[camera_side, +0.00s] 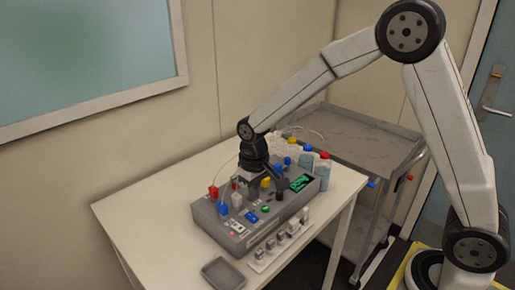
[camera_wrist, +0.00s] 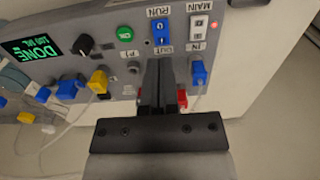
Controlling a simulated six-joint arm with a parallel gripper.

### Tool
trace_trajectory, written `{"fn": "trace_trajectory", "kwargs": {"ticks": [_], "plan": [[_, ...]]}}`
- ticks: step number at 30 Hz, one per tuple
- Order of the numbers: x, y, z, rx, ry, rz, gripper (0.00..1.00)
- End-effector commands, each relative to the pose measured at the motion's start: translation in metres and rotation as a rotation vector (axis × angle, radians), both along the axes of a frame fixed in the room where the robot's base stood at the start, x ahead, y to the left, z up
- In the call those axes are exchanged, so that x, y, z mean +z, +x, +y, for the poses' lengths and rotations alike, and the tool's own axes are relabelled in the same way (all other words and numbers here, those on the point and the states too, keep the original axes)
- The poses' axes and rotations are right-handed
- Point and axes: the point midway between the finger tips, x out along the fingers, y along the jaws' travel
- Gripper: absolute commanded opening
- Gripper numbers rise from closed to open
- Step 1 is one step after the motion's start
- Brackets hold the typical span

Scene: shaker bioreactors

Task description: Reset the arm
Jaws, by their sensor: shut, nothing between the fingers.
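My gripper (camera_wrist: 158,88) is shut and empty, with its fingers together in the wrist view. It is over the grey control unit (camera_wrist: 222,45), close to the red parts and the blue IN fitting (camera_wrist: 198,72). In the side view my arm reaches from the right, and its wrist hides part of the control unit (camera_side: 208,219). Whether the fingers touch the unit cannot be told. The unit's display (camera_wrist: 30,48) shows green text reading DONE.
A white rack (camera_side: 278,243) and grey tray (camera_side: 223,273) are in front. A grey cart (camera_side: 365,140) stands behind.

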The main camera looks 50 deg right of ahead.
Motion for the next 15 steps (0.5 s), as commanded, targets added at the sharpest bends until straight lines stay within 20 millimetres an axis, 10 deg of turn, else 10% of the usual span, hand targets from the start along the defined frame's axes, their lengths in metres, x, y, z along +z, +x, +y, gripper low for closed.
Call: {"fn": "trace_trajectory", "kwargs": {"ticks": [15], "plan": [[0.011,-0.064,-0.028,-0.003,0.007,-0.107,0.0]]}}
